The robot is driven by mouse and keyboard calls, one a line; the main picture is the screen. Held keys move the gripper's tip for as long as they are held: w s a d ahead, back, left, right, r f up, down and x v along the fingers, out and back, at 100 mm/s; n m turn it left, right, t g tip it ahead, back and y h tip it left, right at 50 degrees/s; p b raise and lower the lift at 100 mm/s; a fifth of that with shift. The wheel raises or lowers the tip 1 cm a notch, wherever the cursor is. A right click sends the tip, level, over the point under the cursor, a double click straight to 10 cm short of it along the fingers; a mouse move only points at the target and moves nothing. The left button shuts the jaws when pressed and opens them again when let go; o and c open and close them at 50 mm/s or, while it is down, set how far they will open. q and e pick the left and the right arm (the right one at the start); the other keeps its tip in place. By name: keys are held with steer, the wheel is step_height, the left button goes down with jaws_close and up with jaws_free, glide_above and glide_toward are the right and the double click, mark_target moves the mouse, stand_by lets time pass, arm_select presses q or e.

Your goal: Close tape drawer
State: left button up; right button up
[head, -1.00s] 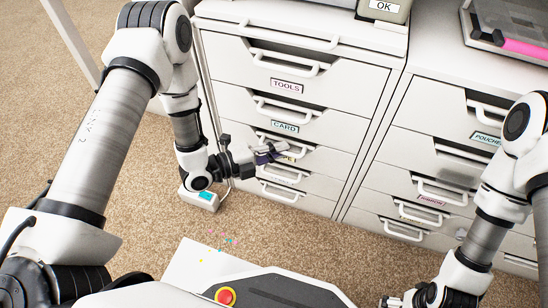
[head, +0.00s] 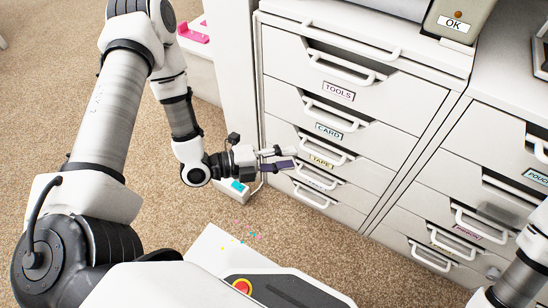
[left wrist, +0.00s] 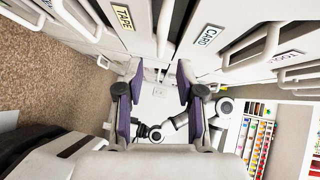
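The tape drawer (head: 318,160) is the white drawer with the yellow TAPE label, below the CARD drawer (head: 325,130). Its front looks about level with its neighbours, but I cannot tell whether it is fully shut. Its label (left wrist: 123,18) also shows at the top of the left wrist view. My left gripper (head: 288,158) is just in front of the left part of the tape drawer front. Its purple-padded fingers (left wrist: 154,95) are apart with nothing between them; contact with the drawer cannot be told. My right gripper is out of view, with only part of that arm at lower right.
The TOOLS drawer (head: 330,88) is above, and another drawer (head: 315,181) is below. A second drawer cabinet (head: 480,150) stands at right. A small white box with a teal top (head: 238,188) is on the carpet below my left gripper. Open carpet (head: 60,110) lies at left.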

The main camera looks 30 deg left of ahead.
arm_select(q)
steer(key=shift+v, duration=1.8)
steer(key=s+d+f+n+g+y+p, duration=0.4)
steer(key=s+d+f+g+p, duration=0.1)
steer(key=s+d+g+p, duration=0.15)
steer(key=s+a+f+n+g+y, duration=0.55)
steer(key=s+a+n+y, duration=0.35)
steer(key=n, duration=1.2)
step_height(320, 180, up, 38)
steer(key=s+n+h+p, duration=0.1)
steer(key=p, duration=3.7)
steer(key=shift+r+t+p, duration=0.15)
steer(key=shift+t+p, duration=0.15)
steer(key=shift+t, duration=0.1)
